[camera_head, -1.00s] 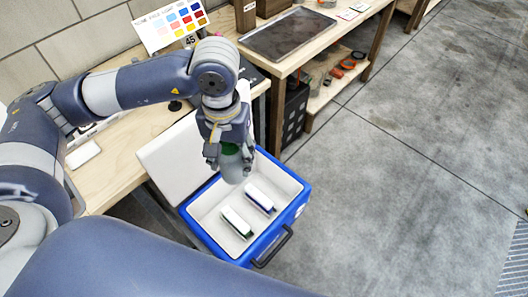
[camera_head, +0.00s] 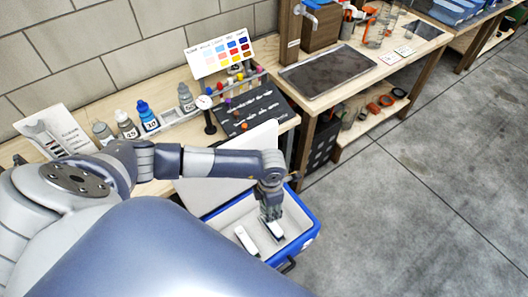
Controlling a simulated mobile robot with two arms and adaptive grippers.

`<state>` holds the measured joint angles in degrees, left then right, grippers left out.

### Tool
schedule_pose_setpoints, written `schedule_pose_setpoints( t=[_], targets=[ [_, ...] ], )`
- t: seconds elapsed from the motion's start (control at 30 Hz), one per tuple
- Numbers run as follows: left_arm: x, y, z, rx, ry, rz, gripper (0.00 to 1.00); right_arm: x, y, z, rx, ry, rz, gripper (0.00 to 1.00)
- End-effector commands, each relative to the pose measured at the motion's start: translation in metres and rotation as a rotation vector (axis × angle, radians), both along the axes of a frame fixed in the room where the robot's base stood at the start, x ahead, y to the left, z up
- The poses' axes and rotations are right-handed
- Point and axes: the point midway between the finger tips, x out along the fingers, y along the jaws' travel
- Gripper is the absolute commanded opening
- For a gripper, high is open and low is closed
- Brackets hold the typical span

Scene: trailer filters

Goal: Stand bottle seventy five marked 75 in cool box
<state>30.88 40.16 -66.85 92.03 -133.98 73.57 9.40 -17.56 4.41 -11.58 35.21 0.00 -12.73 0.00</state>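The cool box (camera_head: 300,245) is blue with a pale interior, and its white lid stands open behind it. My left gripper (camera_head: 271,217) points down over the inside of the cool box. Its fingers are small and dark here, so I cannot tell whether they are open or shut. No bottle marked 75 can be made out; the hand may hide it. Two white, dark-edged blocks lie in the box: one block (camera_head: 246,240) left of the gripper, the other block (camera_head: 276,231) just below it. My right gripper is not in view.
On the bench rack stand a grey bottle marked 45 (camera_head: 127,125), a blue bottle marked 30 (camera_head: 148,117) and another grey bottle (camera_head: 186,98). A dark board (camera_head: 250,110) and a round-topped stand (camera_head: 209,118) are nearby. The floor at right is clear.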

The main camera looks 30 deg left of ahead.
Motion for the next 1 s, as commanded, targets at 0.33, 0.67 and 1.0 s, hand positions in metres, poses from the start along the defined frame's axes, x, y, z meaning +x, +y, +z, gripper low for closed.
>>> schedule_pose_setpoints(
  t=[0.33,0.67,1.0],
  targets=[
    [-0.015,0.011,-0.027,-0.002,-0.003,0.238,0.10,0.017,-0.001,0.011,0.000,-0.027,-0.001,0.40],
    [-0.015,0.011,-0.057,-0.001,-0.003,0.236,0.10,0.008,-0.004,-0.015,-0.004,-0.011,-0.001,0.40],
    [-0.015,0.010,-0.089,-0.002,-0.002,0.235,0.10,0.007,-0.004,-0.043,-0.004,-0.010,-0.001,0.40]
  ],
)
